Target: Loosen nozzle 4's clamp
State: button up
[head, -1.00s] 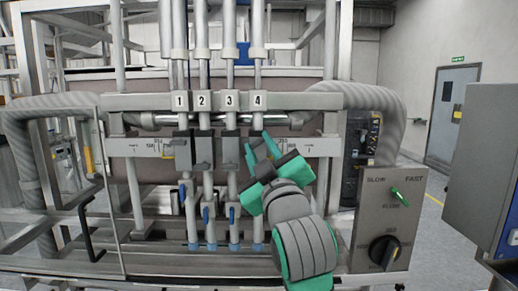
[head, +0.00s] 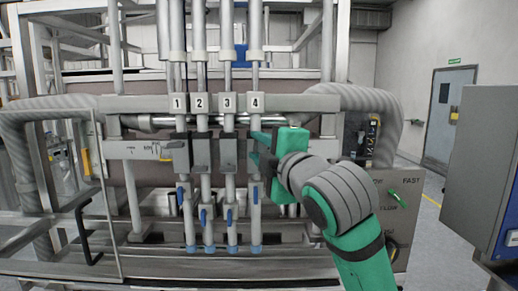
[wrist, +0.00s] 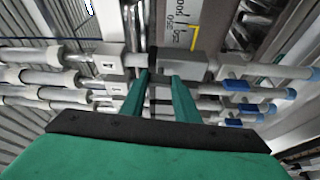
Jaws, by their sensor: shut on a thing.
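Nozzle 4 (head: 254,218) is the rightmost of the upright white tubes, under the number 4 plate (head: 255,101). Its dark clamp block sits at mid height and is partly hidden by my green gripper (head: 258,149) in the head view. My gripper reaches in level from the right, its fingers at the clamp. In the wrist view, the dark clamp (wrist: 166,66) lies at the fingertips of my gripper (wrist: 163,78), beside the 4 label (wrist: 110,64). The fingers are shut on the clamp; the exact contact is hard to see.
The dark clamps of nozzle 3 (head: 228,152), nozzle 2 (head: 201,152) and nozzle 1 (head: 180,154) stand close by on the left. A grey bar (head: 220,102) runs above. A control panel (head: 408,190) with a green knob is at the right, partly behind my arm.

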jog(key=shift+n, duration=0.6)
jog(key=o, duration=1)
jog(key=shift+o, duration=0.2)
jog(key=v, duration=1)
jog(key=shift+s+d+r, duration=0.2)
jog(key=shift+s+d, duration=0.05)
jog(key=shift+s, duration=0.1)
